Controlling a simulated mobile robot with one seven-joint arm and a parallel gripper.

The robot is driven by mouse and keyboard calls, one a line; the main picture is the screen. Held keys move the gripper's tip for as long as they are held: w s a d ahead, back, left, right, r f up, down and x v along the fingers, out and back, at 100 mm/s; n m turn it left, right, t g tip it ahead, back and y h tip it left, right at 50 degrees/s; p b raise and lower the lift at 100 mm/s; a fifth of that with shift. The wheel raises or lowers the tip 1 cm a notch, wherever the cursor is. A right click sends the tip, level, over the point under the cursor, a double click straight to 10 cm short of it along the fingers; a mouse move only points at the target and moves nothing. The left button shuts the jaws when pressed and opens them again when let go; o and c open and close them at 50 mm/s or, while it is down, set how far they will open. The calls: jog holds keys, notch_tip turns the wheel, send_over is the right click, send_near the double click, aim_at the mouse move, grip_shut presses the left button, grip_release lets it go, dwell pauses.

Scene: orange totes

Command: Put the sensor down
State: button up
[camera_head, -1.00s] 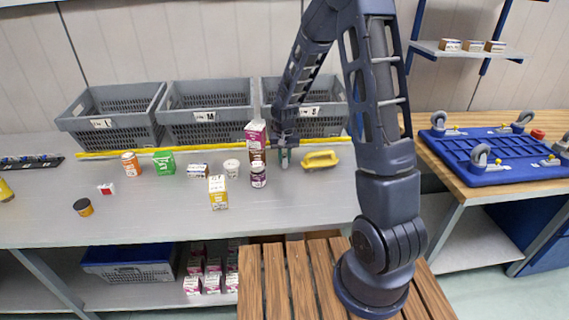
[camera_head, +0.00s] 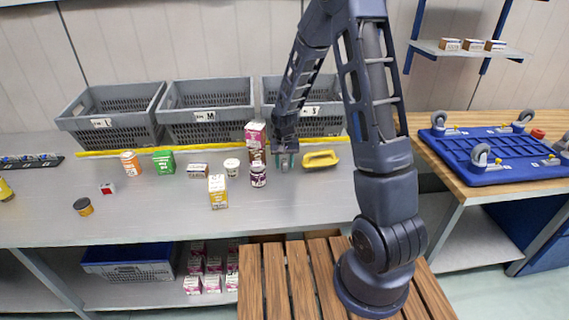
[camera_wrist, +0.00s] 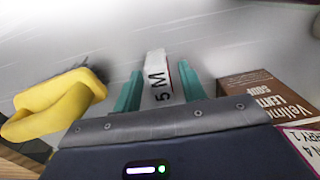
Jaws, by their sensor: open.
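A small white block (camera_wrist: 157,78) with a red edge and the marking "5 M" shows in the wrist view; I take it to be the sensor, but cannot confirm this. It stands between the two teal fingers of my gripper (camera_wrist: 160,90), with a gap on each side. My gripper is open around it. In the head view my gripper (camera_head: 284,160) is low at the grey bench top, in front of the right grey crate. The block is too small there to make out clearly.
A yellow handled object (camera_head: 320,159) lies just right of my gripper. A tall soup box (camera_head: 255,136) and a purple-labelled jar (camera_head: 258,178) stand close on its left. Grey crates (camera_head: 210,100) line the back. The bench front (camera_head: 290,205) is clear.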

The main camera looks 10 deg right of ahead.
aim_at(284, 161)
jog(key=s+d+r+t, duration=0.1)
jog(key=s+d+r, duration=0.15)
jog(key=r, duration=0.85)
jog(key=s+d+r, duration=0.2)
jog(key=d+r, duration=0.2)
jog(key=r, duration=0.6)
jog(key=s+d+r+t, duration=0.1)
jog(key=s+d+r, duration=0.2)
jog(key=s, duration=0.4)
jog(key=s+d+r+t, duration=0.1)
jog(key=s+d+r, duration=0.3)
jog(key=s, duration=0.4)
jog(key=s+d+r+t, duration=0.1)
jog(key=s+d+r, duration=0.3)
jog(key=s, duration=0.3)
jog(key=shift+s+d+r+t, duration=0.25)
jog(key=shift+s+d+t, duration=0.05)
